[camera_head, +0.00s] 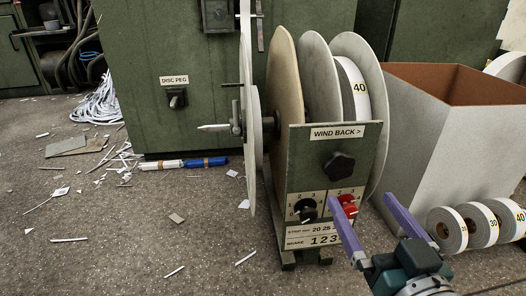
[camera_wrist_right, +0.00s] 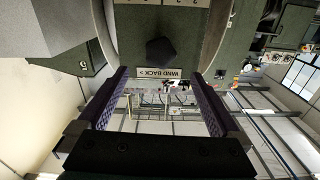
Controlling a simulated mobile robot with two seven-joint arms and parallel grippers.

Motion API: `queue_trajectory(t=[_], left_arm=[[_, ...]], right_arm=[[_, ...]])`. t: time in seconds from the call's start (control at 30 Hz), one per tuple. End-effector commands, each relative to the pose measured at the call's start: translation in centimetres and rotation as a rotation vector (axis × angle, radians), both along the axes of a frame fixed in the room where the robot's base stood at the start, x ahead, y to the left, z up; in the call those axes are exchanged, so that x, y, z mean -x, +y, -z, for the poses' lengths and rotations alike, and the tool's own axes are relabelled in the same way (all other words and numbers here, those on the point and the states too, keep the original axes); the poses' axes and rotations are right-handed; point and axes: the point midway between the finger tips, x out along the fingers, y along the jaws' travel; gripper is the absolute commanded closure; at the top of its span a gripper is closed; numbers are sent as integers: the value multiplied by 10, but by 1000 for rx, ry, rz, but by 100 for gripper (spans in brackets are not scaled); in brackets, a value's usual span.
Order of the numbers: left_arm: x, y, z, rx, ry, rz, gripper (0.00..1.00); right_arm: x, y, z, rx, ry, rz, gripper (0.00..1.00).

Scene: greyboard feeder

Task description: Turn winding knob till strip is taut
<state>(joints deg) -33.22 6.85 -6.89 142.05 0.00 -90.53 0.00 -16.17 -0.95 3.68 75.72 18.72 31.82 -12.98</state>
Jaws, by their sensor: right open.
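The black lobed winding knob (camera_head: 339,166) sits on the green front panel of the feeder (camera_head: 309,158), below a "WIND BACK >" label. It also shows in the right wrist view (camera_wrist_right: 160,52), upside down and ahead between the finger lines. My right gripper (camera_head: 363,199) has two purple fingers spread wide and empty. In the head view it is below and right of the knob, apart from it. The fingers also show in the right wrist view (camera_wrist_right: 161,73). A white strip roll marked 40 (camera_head: 350,84) sits between the grey discs. I cannot tell how tight its strip is. My left gripper is not seen.
Red switch (camera_head: 347,205) and black dial (camera_head: 305,208) sit low on the panel, near my right fingers. An open grey box (camera_head: 438,138) stands right, with several strip rolls (camera_head: 447,230) before it. A green cabinet (camera_head: 150,45) stands behind. Scraps litter the floor.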

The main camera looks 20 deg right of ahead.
Motion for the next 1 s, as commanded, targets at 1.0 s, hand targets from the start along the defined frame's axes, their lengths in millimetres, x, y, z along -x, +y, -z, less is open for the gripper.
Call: queue_trajectory(t=[1.0], left_arm=[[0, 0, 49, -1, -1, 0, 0]], right_arm=[[-95, -23, -1, 0, 0, -1, 7]])
